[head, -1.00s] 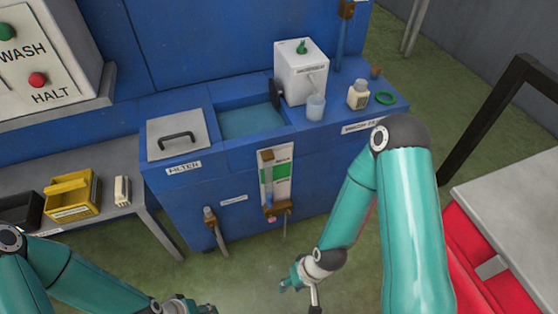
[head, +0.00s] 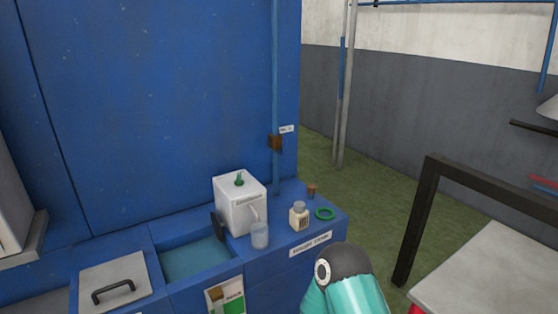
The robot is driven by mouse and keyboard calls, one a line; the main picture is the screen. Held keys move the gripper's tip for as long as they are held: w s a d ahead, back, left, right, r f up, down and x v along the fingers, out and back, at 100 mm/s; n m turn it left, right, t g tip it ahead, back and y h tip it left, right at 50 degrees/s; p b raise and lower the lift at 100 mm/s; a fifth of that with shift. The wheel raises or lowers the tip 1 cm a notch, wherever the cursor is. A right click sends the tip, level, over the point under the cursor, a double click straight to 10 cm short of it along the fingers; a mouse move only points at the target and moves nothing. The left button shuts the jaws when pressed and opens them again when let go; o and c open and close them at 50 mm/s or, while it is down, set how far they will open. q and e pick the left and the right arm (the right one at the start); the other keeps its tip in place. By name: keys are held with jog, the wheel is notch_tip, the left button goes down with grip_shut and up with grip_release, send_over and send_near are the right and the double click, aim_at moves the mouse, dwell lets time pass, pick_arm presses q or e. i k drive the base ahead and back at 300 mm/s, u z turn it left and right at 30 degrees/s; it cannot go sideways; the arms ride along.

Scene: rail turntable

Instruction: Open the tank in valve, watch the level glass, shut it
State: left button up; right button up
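A brown valve-like fitting (head: 276,142) sits on a vertical blue pipe (head: 276,80) near the right end of the blue machine wall. A small white tag (head: 287,129) beside it is too small to read surely, and I cannot tell if the valve is open or shut. The level glass panel (head: 235,297), white and green with a brown top fitting, shows only its upper part at the bottom edge; its level is out of view. The tank (head: 195,257) is an open basin with bluish liquid. Neither gripper is in view; only my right arm's elbow shows at the bottom.
A white dispenser box (head: 240,205), a clear cup (head: 260,236), a small bottle (head: 299,216) and a green ring (head: 325,213) stand on the blue ledge. A lidded filter cover (head: 120,270) is left. A dark frame (head: 415,220) and grey tabletop (head: 490,270) stand right.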

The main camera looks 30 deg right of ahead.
aim_at(284, 144)
jog(key=k, duration=1.05)
jog(key=z, duration=0.5)
jog(key=i, duration=1.5)
jog(key=u, duration=0.25)
